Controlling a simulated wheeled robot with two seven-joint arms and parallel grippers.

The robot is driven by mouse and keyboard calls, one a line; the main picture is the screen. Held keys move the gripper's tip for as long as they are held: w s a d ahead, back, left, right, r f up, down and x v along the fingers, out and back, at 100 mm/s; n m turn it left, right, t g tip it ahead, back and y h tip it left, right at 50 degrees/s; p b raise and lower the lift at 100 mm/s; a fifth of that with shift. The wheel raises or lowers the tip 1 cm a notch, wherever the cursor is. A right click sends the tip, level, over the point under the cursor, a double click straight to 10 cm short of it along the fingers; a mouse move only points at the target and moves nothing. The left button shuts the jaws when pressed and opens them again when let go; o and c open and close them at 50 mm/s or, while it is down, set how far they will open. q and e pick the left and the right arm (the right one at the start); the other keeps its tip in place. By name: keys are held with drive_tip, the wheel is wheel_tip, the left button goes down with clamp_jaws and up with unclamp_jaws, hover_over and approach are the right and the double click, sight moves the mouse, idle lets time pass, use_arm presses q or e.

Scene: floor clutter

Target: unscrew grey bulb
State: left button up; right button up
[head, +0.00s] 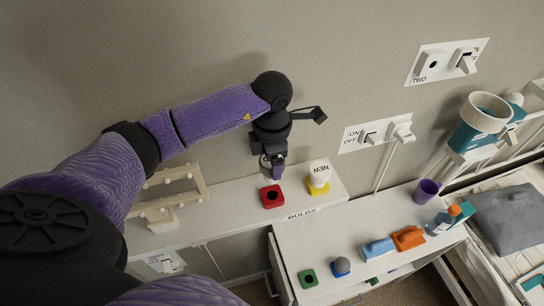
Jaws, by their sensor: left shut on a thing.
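My left gripper (272,172) comes down from the purple arm, above the shelf, and is shut on a small, mostly hidden greyish thing, which I take for the grey bulb. The red socket (272,196) sits on the white shelf just below the gripper. Its dark round hole shows, with no bulb seated in it. My right gripper is not in view.
A "BULBS" label (299,215) is on the white shelf (235,205). A wooden rack (172,195) stands left. The lower white cabinet holds a green block (308,279), a blue-topped thing (341,266), an orange block (408,238) and a purple cup (426,191). Switches (374,136) are on the wall.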

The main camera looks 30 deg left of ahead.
sight(272, 181)
use_arm(q)
wheel_tip(272, 181, down, 4)
drive_tip(key=b, duration=0.3)
drive_tip(key=shift+f+b, duration=0.35)
drive_tip(key=shift+f, duration=0.05)
idle(0.3)
idle(0.7)
drive_tip(key=shift+f+b, duration=1.45)
drive_tip(key=shift+b, duration=0.05)
drive_tip(key=o, duration=0.6)
drive_tip(key=shift+c, duration=0.2)
wheel_tip(272, 181, up, 10)
drive_tip(key=shift+r, duration=0.1)
